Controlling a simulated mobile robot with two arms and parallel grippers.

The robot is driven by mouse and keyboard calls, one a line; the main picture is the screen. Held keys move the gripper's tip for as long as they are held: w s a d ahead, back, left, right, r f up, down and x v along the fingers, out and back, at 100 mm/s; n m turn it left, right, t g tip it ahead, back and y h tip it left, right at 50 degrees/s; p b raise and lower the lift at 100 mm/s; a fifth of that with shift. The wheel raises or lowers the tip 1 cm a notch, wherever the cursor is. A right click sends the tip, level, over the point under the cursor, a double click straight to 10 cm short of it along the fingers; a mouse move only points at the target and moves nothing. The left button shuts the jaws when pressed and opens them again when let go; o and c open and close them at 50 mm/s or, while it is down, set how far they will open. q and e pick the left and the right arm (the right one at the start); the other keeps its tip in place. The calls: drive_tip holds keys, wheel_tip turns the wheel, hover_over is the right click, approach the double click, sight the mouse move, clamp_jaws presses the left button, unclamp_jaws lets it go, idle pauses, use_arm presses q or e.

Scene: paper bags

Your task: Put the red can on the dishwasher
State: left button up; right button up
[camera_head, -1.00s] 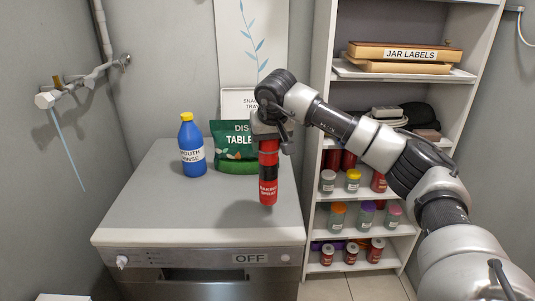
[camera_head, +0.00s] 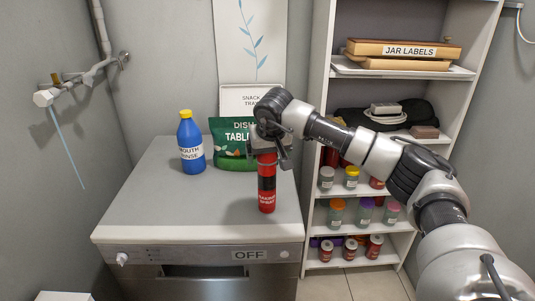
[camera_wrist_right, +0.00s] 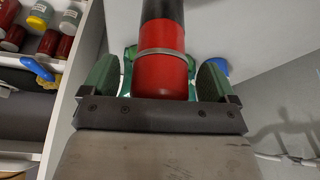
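The red can (camera_head: 267,201) has a dark middle band and a white-lettered label. It stands upright on the white top of the dishwasher (camera_head: 170,222), near its right edge. My right gripper (camera_head: 268,152) is over the can's upper end, pointing down. In the right wrist view, the can's red end (camera_wrist_right: 160,75) lies between the two green-padded fingers (camera_wrist_right: 158,84), with a small gap visible at the sides, so the gripper looks open around it. My left gripper is in neither view.
A blue mouth rinse bottle (camera_head: 191,145) and a green tablet bag (camera_head: 231,150) stand on the dishwasher behind the can. A shelf unit (camera_head: 319,115) with jars and cans stands at right. The dishwasher top's front left is clear.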

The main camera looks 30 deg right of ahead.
drive_tip(key=shift+s+r, duration=0.1)
drive_tip(key=shift+r, duration=0.55)
drive_tip(key=v, duration=1.1)
